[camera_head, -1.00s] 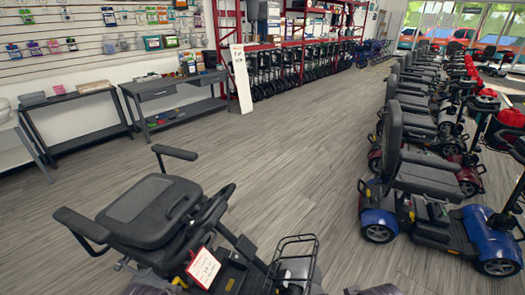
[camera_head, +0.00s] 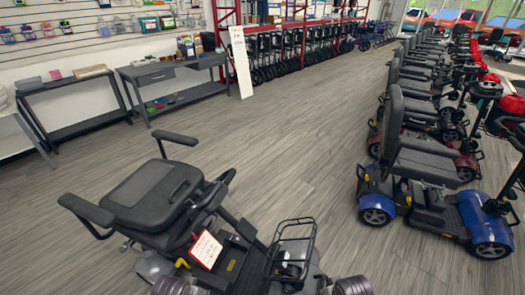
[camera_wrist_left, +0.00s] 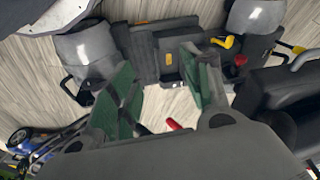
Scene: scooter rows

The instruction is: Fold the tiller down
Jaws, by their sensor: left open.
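A grey and black mobility scooter stands close in front of me in the head view, with a black seat (camera_head: 152,192) and armrests at the left. A dark curved handlebar, apparently the tiller's (camera_head: 216,192), lies near the seat's right edge. A red-edged white tag (camera_head: 206,249) hangs below it, and a black wire basket (camera_head: 293,250) is at the right end. In the left wrist view my left gripper (camera_wrist_left: 160,98) is open with green-padded fingers apart, above the scooter's deck. Nothing is clearly between the pads. My right gripper is not in view.
A row of scooters, the nearest blue (camera_head: 375,200), stands at the right. Grey tables (camera_head: 175,72) line the left wall, beside a leaning white board (camera_head: 241,62). Red racks stand at the back. The wooden floor (camera_head: 285,140) between is clear.

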